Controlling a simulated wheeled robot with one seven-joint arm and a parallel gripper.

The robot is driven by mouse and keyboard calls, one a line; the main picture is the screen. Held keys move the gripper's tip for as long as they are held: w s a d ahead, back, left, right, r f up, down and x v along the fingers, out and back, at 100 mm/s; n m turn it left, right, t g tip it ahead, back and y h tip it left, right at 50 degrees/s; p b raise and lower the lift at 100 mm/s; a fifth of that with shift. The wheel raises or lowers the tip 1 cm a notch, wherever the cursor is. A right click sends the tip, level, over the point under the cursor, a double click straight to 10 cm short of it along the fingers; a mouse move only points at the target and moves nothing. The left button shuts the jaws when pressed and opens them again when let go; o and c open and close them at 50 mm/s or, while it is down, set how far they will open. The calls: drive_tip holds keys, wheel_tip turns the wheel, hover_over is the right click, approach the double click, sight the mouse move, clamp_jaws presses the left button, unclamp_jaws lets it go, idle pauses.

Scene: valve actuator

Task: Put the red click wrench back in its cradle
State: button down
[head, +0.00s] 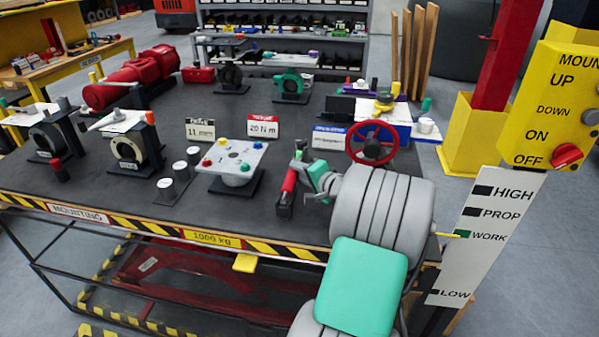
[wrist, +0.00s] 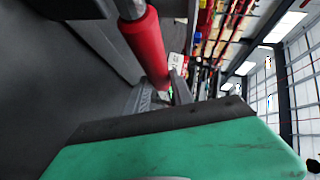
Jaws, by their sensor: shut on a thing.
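The red click wrench (head: 289,181) stands roughly upright, slightly tilted, at the front right of the dark table. My gripper (head: 303,168) is shut on it, reaching in from the right. In the wrist view the wrench's red handle (wrist: 146,46) runs down to my gripper (wrist: 162,95), with a metal shaft at its upper end. A dark piece (head: 284,208) shows at the wrench's lower end; I cannot tell whether it is the cradle or part of the wrench. My arm hides the table to the right.
A white plate with coloured knobs (head: 232,158) stands left of the wrench. A red handwheel (head: 373,142) stands behind my arm. Signs reading 20 N m (head: 262,126) and 11 mm (head: 200,130) stand farther back. The striped table edge (head: 212,237) runs in front.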

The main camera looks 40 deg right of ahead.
drive_tip(key=shift+f+b, duration=0.45)
drive_tip(key=shift+f, duration=0.1)
drive_tip(key=c, duration=1.4)
unclamp_jaws()
drive_tip(key=o, duration=0.4)
drive_tip(key=shift+c, duration=0.2)
drive_tip(key=shift+f, duration=0.15)
drive_tip(key=v, duration=0.8)
drive_tip(key=shift+b, duration=0.3)
drive_tip(key=shift+w, duration=0.1)
